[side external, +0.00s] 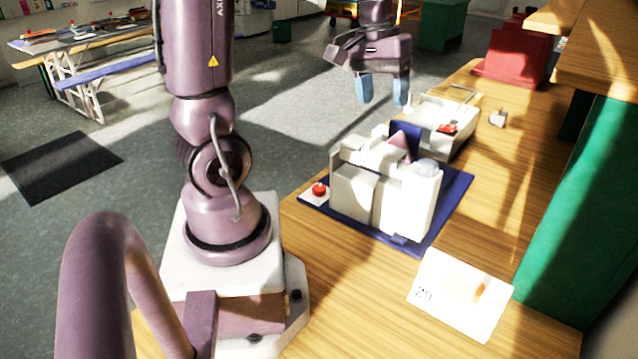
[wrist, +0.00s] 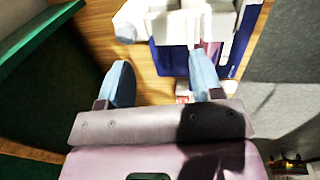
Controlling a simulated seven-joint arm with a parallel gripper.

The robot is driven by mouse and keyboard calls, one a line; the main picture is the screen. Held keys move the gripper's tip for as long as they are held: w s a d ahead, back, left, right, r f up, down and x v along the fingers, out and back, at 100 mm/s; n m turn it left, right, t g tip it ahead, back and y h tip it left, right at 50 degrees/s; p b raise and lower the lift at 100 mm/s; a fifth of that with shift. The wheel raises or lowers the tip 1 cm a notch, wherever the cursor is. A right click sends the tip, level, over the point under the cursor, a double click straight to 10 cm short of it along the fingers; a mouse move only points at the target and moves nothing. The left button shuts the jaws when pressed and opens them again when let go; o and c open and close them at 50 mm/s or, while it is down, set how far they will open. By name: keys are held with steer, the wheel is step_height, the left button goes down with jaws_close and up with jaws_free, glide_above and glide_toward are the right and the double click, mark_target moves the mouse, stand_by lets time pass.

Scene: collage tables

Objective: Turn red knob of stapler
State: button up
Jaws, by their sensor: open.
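A bulky cream machine (side external: 375,190) stands on a dark blue base (side external: 455,190) on the wooden table; I cannot tell for sure that it is the stapler. A red knob (side external: 319,188) sits on a white plate at its left front. Behind it is a low white device (side external: 440,115) with a small red part (side external: 447,128). My gripper (side external: 382,93) is open and empty, its blue fingers pointing down, above and behind the cream machine. In the wrist view the machine (wrist: 190,22) is at the top, and a small red part (wrist: 183,98) shows between the fingers, partly hidden.
A white card with a number (side external: 460,295) lies at the table's front. A red object (side external: 510,60) stands at the far end, and a small grey item (side external: 497,118) lies near the white device. A green panel (side external: 580,200) under a wooden shelf borders the right.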

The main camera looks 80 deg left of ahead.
steer(key=s+a+f+n+g+h, duration=0.1)
steer(key=s+a+f+n, duration=0.1)
steer(key=a+f+n, duration=0.3)
steer(key=s+a+f+h, duration=0.1)
steer(key=a+f, duration=0.3)
steer(key=a, duration=0.3)
steer(key=n+h, duration=0.1)
steer(key=n, duration=0.3)
glide_toward(319, 187)
steer(key=x, duration=0.9)
steer(key=c, duration=0.9)
steer(key=m+g, duration=0.2)
steer(key=m, duration=0.3)
steer(key=shift+w, duration=0.1)
steer(key=o, duration=0.9)
